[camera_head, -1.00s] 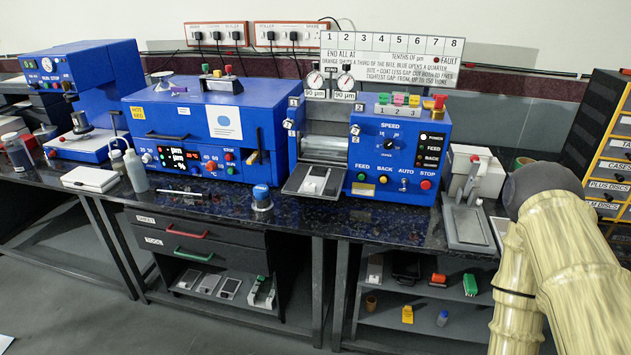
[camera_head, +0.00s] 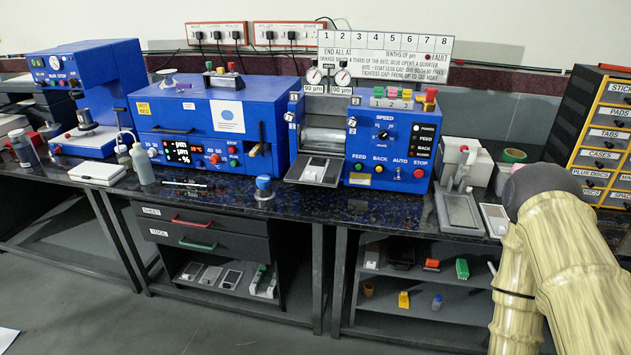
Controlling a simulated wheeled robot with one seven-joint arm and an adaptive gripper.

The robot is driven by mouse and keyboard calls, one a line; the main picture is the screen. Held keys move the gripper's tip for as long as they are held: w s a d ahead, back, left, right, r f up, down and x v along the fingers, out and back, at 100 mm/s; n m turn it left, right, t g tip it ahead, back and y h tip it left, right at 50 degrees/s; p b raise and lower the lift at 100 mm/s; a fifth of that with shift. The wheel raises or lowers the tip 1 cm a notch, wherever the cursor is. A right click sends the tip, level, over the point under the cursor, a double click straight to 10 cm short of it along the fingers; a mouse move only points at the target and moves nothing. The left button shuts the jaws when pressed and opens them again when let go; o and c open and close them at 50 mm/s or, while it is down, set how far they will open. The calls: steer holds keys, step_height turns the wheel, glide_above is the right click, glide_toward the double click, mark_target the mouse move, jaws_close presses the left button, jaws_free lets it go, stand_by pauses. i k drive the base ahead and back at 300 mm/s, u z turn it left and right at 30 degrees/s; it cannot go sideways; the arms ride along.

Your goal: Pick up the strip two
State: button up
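No object can be made out for certain as strip two. The blue roller press (camera_head: 375,145) stands on the dark bench, with a grey tray (camera_head: 301,177) at its front. Small pale pieces (camera_head: 318,166) show on or just above this tray, too small to identify. My tan arm fills the lower right of the view, but my gripper is outside the picture. What it holds, if anything, is not visible.
A blue oven-like box (camera_head: 210,125) and a blue press (camera_head: 85,95) stand to the left. A metal stand (camera_head: 459,210) and a black drawer cabinet (camera_head: 600,130) are to the right. Drawers (camera_head: 200,222) and open shelves (camera_head: 430,285) lie below the bench (camera_head: 330,203).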

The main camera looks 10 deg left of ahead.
mark_target(315, 166)
steer(key=k, duration=0.25)
steer(key=u, duration=2.1)
steer(key=i, duration=1.65)
steer(key=z, duration=0.95)
